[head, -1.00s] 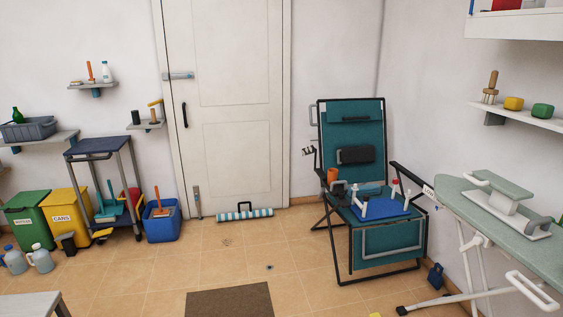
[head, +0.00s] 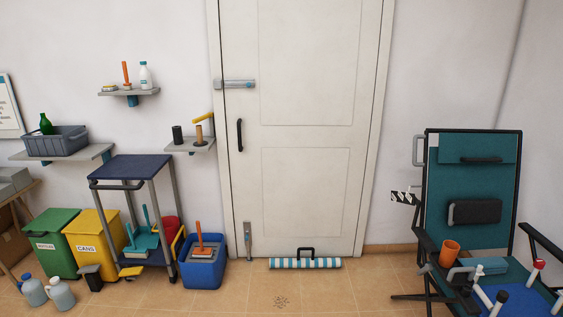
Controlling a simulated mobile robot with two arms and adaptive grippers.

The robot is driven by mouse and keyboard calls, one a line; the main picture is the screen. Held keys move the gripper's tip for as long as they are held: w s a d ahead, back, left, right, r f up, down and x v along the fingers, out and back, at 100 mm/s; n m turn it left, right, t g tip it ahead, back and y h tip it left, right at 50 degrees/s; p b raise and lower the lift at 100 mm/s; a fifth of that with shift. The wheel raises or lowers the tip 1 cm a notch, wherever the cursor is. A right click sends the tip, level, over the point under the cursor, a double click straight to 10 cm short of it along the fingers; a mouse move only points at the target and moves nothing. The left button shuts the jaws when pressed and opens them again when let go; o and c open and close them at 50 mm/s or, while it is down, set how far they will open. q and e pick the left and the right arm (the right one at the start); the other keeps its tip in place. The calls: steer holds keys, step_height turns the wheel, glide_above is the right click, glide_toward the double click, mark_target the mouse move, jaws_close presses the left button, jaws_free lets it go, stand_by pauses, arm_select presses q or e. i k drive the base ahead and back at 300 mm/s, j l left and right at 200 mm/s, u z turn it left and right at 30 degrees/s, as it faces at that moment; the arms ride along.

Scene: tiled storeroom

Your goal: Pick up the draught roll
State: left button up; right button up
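The draught roll (head: 305,263) is a blue-and-white striped roll with a black handle (head: 306,251) on top. It lies on the tiled floor along the foot of the white door (head: 305,120), a little right of the door's middle. Nothing covers it in the head view. Neither of my grippers shows in this view.
A blue bucket (head: 203,274) stands left of the door, beside a dark-topped trolley (head: 148,168). Green (head: 52,232) and yellow (head: 92,229) bins stand further left. A teal folding chair (head: 505,200) holding several items is on the right.

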mark_target(298, 262)
steer(key=i+z, duration=0.1)
steer(key=i, duration=0.4)
steer(key=i+j+z, duration=0.1)
steer(key=i, duration=0.4)
steer(key=i+j+z, duration=0.1)
steer(key=i, duration=0.4)
steer(key=i+j+z, duration=0.1)
steer(key=i, duration=0.4)
steer(key=j, duration=0.1)
